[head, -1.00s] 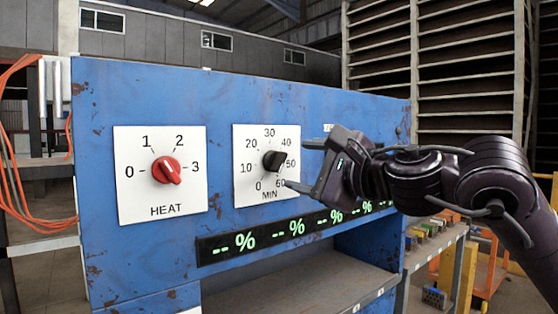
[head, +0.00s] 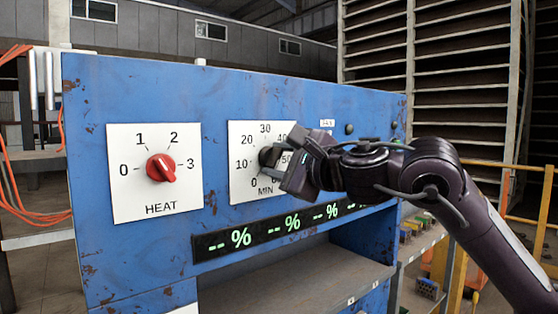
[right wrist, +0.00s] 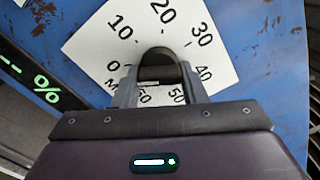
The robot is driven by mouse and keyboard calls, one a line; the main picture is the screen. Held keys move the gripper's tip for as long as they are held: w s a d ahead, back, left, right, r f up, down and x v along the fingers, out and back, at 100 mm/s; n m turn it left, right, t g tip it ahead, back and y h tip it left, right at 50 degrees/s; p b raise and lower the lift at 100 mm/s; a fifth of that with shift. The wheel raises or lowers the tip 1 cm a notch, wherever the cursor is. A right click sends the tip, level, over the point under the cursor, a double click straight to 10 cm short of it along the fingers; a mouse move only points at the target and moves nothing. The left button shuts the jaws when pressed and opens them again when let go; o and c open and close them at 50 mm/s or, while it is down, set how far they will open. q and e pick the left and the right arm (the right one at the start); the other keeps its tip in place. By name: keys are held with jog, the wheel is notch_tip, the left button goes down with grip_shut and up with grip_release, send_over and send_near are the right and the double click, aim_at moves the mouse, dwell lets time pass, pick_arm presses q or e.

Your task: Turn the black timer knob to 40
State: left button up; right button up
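The black timer knob (head: 267,157) sits in the middle of a white dial plate (head: 243,140) marked 0 to 60 and MIN, on the blue panel. It also shows in the right wrist view (right wrist: 160,66), between the two fingers. My right gripper (head: 283,154) is at the dial, with one finger on each side of the knob. The fingers look spread, and I cannot tell whether they touch the knob. The gripper hides the right part of the dial in the head view. I cannot read the knob's pointer clearly. My left gripper is not in view.
A red HEAT knob (head: 161,168) is on a second white plate (head: 121,195) to the left. A black display strip (head: 208,247) with green percent signs runs below the dials. A shelf (head: 290,283) juts out beneath it. Free room lies in front of the panel.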

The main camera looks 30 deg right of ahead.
jog(key=shift+c, duration=0.7)
